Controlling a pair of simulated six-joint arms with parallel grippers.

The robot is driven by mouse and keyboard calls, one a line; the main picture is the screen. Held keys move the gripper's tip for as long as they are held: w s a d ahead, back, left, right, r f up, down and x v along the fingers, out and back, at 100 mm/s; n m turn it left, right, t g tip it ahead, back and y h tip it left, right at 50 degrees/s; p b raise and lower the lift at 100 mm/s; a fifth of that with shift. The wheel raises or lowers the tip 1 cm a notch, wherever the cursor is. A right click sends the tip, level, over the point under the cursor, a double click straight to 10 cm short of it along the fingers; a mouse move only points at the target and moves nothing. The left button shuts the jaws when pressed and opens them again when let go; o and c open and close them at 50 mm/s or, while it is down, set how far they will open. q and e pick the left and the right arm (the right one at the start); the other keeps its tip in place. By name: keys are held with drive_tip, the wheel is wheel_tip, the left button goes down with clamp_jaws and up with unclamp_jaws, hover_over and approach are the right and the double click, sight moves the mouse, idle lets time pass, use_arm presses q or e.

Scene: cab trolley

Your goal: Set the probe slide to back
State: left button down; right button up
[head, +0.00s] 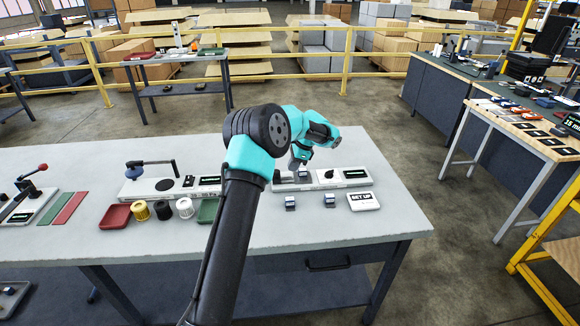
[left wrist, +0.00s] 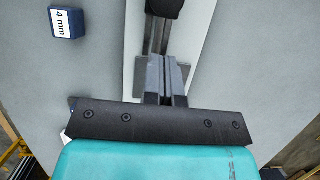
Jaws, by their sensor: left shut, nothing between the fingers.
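The white instrument panel (head: 345,180) on the table, right of my left arm, carries a round black knob and a small dark display. My left gripper (head: 300,160) is over the left end of this panel, fingers pointing down, shut and empty. In the left wrist view its closed fingers (left wrist: 166,82) are over or against a grey metal slide rail (left wrist: 153,42) on the white base. A black rounded part (left wrist: 164,8) shows at the rail's far end. The fingers hide part of the rail, and I cannot tell whether they touch it. My right gripper is out of view.
A blue block marked 4 mm (left wrist: 67,22) lies beside the panel. To the left are a red tray (head: 116,216), several spools and another panel with a lever (head: 150,187).

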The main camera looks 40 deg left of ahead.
use_arm(q)
drive_tip(key=v, duration=1)
drive_tip(key=shift+w, duration=0.15)
drive_tip(key=shift+d, duration=0.1)
